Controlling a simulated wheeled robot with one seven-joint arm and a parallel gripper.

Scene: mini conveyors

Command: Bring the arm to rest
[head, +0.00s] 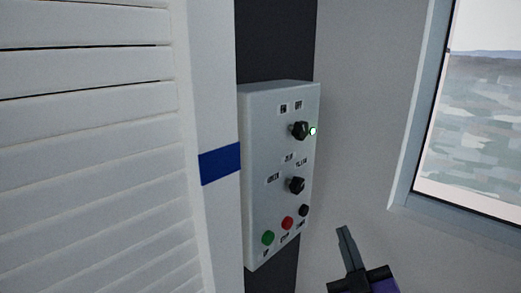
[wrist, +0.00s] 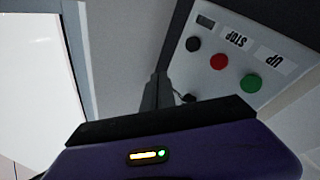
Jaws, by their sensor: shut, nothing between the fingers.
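My gripper (head: 346,240) shows at the bottom of the head view, to the right of and below a grey control box. Its dark fingers are together with nothing between them. In the wrist view my gripper (wrist: 157,80) points toward the lower part of the box, which appears upside down there. I cannot tell how far the fingertips are from the box, but in the head view they appear apart from it.
A white slatted shutter (head: 90,150) stands left. A window (head: 470,120) is at the right.

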